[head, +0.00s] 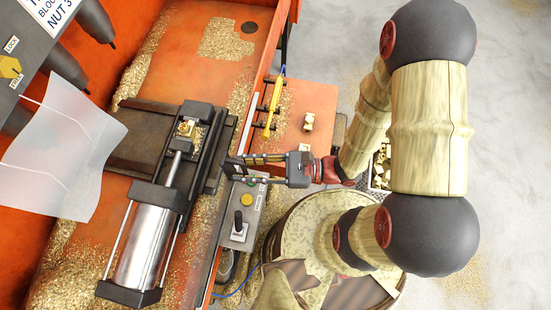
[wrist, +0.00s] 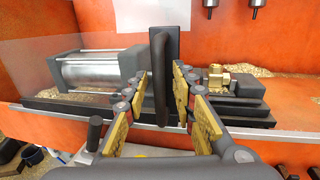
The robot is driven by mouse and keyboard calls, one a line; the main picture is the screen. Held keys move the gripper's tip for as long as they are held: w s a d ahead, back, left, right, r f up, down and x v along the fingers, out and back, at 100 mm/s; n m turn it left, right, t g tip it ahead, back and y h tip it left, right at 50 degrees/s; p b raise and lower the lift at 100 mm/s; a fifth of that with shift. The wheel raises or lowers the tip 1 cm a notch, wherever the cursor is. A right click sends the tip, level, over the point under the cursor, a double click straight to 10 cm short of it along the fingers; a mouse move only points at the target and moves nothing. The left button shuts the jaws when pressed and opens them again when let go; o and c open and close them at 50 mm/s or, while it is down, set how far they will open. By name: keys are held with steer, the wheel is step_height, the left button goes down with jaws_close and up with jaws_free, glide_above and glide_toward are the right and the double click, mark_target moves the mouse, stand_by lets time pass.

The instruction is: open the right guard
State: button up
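A black upright bar handle (wrist: 165,75) stands in the middle of the wrist view, between the gold-padded fingers of my gripper (wrist: 158,88). It looks like a guard's handle; any clear pane that it belongs to is hard to make out. My gripper is open, one finger on each side of the bar, and I cannot tell whether either touches it. In the head view my gripper (head: 234,166) reaches left over the machine's front edge, close to the black vise. A translucent pale panel (head: 60,150), probably a guard, hangs at the left.
A pneumatic cylinder (head: 148,245) and a vise with a brass part (head: 186,128) sit behind the front edge. A control box with a joystick (head: 240,225) is just below my gripper. Drill spindles (wrist: 233,6) hang above.

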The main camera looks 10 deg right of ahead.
steer(key=s+d, duration=0.1)
steer(key=d, duration=1.1)
steer(key=shift+s, duration=0.4)
steer(key=shift+a, duration=0.1)
steer(key=d+f+n+g+h+b, duration=0.2)
steer(key=d+n+g+h+b, duration=0.4)
steer(key=n+h, duration=0.7)
steer(key=w+d+r+n+t+h+b, duration=0.1)
steer(key=w+d+r+n+t+h, duration=0.1)
steer(key=r, duration=0.4)
steer(key=w+d+r+n+t+h+b, duration=0.2)
steer(key=w+d+r+n+t, duration=0.1)
steer(key=r+t, duration=0.3)
steer(key=shift+w+d+r+n+t+h, duration=0.2)
steer(key=shift+w+r+n+t+h, duration=0.25)
steer(key=shift+w+n, duration=0.4)
